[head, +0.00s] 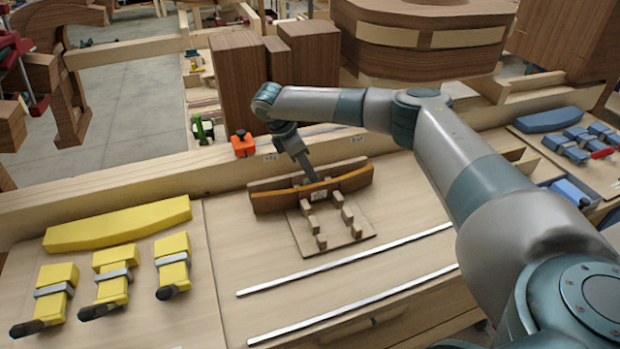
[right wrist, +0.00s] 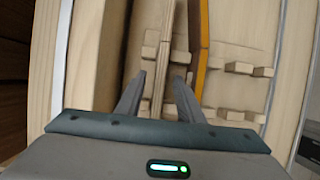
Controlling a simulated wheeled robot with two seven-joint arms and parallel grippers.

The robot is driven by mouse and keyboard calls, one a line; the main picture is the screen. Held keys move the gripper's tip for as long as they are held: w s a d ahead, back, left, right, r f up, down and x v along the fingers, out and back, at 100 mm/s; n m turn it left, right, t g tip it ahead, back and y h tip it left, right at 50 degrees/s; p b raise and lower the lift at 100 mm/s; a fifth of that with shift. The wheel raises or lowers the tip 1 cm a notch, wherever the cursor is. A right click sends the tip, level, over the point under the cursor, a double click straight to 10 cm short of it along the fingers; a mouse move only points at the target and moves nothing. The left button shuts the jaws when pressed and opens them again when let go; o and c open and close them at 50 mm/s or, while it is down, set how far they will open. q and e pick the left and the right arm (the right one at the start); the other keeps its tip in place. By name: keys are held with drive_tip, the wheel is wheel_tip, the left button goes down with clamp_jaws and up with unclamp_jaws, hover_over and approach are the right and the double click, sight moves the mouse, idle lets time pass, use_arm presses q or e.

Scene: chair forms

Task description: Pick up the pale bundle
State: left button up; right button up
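The pale bundle (right wrist: 162,50) shows in the right wrist view as a thin, light wooden strip standing on edge between my fingertips. In the head view it is probably the back piece (head: 268,184) on the small peg rack (head: 332,234), partly hidden by a brown piece with an orange edge (head: 340,184). That orange-edged piece (right wrist: 202,45) runs beside it in the right wrist view. My right gripper (right wrist: 157,85) is open above the rack, its fingers on either side of the pale strip with gaps showing. In the head view the right gripper (head: 312,178) reaches down behind the orange-edged piece. My left gripper is out of view.
A yellow curved form (head: 118,224) and several yellow clamps (head: 112,277) lie at left. Blue clamps (head: 575,140) lie at far right. An orange block (head: 243,145) sits on the back rail. Two metal strips (head: 350,256) cross the bench in front of the rack.

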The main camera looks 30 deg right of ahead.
idle(0.4)
drive_tip(key=shift+c, duration=0.6)
clamp_jaws()
drive_tip(key=shift+b, duration=0.6)
wheel_tip(320, 180, up, 4)
drive_tip(key=shift+w+r+b, duration=0.1)
drive_tip(key=shift+b, duration=1.15)
drive_tip(key=s+d+r+b, duration=0.3)
drive_tip(key=s+d+r, duration=0.4)
drive_tip(key=s+d, duration=0.1)
drive_tip(key=shift+s+d, duration=0.2)
